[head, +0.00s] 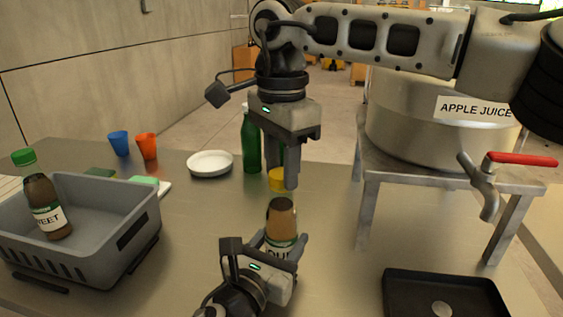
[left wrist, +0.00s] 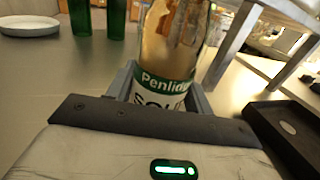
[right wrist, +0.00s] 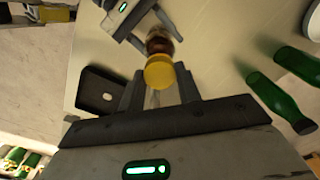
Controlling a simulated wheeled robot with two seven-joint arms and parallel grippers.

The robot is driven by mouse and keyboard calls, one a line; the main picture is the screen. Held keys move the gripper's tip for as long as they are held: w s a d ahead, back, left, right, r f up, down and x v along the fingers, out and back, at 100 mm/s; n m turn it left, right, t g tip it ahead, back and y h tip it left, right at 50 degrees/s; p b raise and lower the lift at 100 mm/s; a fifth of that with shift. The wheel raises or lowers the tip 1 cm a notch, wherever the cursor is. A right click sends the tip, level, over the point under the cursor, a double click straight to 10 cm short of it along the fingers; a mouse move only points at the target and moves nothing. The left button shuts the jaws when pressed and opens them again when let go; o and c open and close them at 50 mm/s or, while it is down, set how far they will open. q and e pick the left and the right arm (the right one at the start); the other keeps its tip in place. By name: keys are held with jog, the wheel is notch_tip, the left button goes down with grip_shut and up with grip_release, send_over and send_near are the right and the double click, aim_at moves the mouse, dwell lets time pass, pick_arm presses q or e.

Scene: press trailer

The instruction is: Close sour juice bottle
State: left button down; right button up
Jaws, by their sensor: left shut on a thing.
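The sour juice bottle (head: 282,222) stands upright, with brown juice and a white and green label; it also shows in the left wrist view (left wrist: 170,55). My left gripper (head: 281,250) is shut around its lower body at the label. A yellow cap (head: 278,182) is at the bottle's top, and in the right wrist view the cap (right wrist: 159,73) lies in line with the bottle. My right gripper (head: 287,180) points down from above, its fingers on either side of the cap. I cannot tell whether they touch it, or whether the cap is seated on the neck.
A grey crate (head: 95,262) at left holds a green-capped sweet bottle (head: 45,207). Green bottles (head: 251,145), a white plate (head: 210,163), and blue (head: 119,143) and orange (head: 147,146) cups stand behind. The apple juice pot's stand (head: 366,210) and a black tray (head: 440,300) are at right.

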jog(key=m, duration=1.1)
jog(key=shift+m, duration=0.4)
jog(key=m, duration=0.9)
jog(key=o, duration=1.2)
jog(key=shift+c, duration=0.2)
notch_tip(320, 180, up, 12)
